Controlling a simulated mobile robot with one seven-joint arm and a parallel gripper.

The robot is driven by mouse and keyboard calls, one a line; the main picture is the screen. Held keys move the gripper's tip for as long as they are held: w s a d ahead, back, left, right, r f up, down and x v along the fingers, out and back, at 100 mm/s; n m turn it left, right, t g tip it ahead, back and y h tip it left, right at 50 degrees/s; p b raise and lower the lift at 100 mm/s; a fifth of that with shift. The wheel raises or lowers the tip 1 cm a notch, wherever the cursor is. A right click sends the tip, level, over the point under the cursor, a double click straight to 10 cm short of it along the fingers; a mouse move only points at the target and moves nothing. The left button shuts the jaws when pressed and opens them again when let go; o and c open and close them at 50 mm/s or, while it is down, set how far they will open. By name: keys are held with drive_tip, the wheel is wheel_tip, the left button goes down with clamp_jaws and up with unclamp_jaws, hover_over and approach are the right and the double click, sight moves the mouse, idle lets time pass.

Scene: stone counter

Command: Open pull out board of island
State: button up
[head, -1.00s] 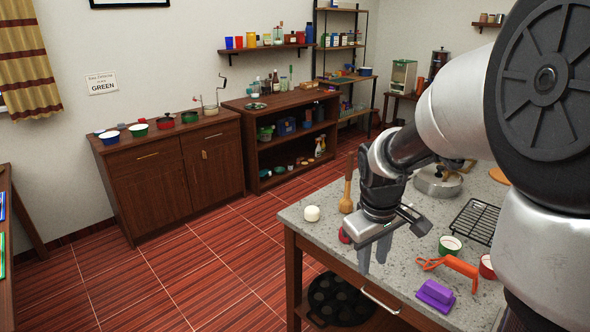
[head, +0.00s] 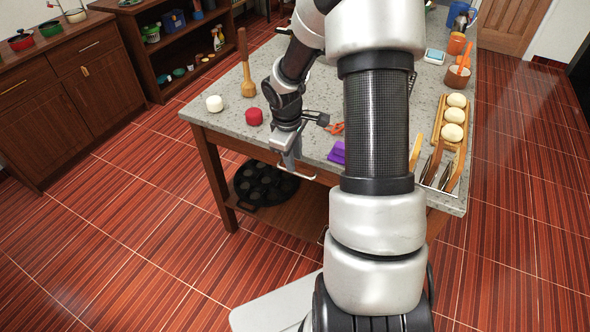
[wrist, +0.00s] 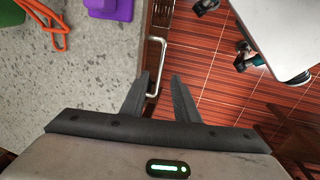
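The island (head: 222,118) has a grey speckled stone top and a dark wood frame. A silver bar handle (head: 304,177) sits on its front face below the stone edge. In the wrist view the handle (wrist: 162,58) stands out from a narrow dark wood front (wrist: 160,12) beside the counter edge, with no visible gap drawn out. My gripper (head: 290,163) is at the island's front edge, pointing down. In the wrist view its two fingers (wrist: 160,90) are apart, with the handle's near end between them, closer to the left finger. Contact cannot be told.
A dark muffin pan (head: 265,184) lies on the lower shelf. Egg-like balls sit on a wooden tray (head: 437,141) at the right. The tiled floor (head: 150,255) in front is clear.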

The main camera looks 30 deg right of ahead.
sight(296, 172)
drive_tip(key=f, duration=0.5)
drive_tip(key=shift+w+d+b, duration=0.3)
drive_tip(key=shift+d+b, duration=0.1)
clamp_jaws()
